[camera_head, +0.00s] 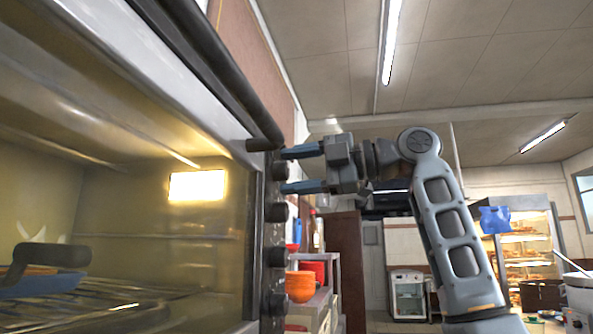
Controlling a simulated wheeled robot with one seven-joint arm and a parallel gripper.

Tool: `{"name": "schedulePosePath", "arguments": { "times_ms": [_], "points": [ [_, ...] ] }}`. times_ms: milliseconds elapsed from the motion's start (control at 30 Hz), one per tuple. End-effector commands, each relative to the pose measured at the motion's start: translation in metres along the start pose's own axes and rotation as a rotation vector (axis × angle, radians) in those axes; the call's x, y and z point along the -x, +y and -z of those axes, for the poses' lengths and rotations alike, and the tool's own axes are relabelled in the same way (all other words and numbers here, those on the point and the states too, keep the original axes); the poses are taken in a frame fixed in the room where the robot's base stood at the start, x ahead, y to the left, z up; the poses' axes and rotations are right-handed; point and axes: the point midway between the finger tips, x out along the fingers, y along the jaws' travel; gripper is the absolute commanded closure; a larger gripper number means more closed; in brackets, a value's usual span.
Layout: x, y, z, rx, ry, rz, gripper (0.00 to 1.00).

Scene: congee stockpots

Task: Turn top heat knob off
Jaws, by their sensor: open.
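A large oven with a glass door (120,190) fills the left side of the head view. A dark control panel runs down its right edge and carries a column of dark round knobs. The top heat knob (280,171) is the highest one I can make out. My gripper (288,169) points left at the panel with its two blue fingers apart. One finger is above the top knob's height and the other below it. I cannot tell whether either finger touches the knob. The knob's pointer does not show.
Lower knobs (276,212) follow down the panel. The dark door handle (225,80) ends just above the upper finger. A pan with a dark handle (45,270) sits on the oven rack. Orange bowls (300,287) stand on a shelf behind. A lit display cabinet (525,248) is far right.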

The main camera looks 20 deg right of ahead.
Motion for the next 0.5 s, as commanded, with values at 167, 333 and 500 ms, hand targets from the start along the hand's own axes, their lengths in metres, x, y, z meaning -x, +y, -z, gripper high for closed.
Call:
{"name": "schedulePosePath", "arguments": {
  "times_ms": [167, 333, 500],
  "points": [
    [0.000, 0.000, 0.000, 0.000, 0.000, -0.001, 0.38],
    [0.013, 0.000, -0.001, -0.001, -0.002, -0.002, 0.38],
    [0.040, 0.000, -0.001, 0.000, -0.002, -0.002, 0.38]
  ]
}}
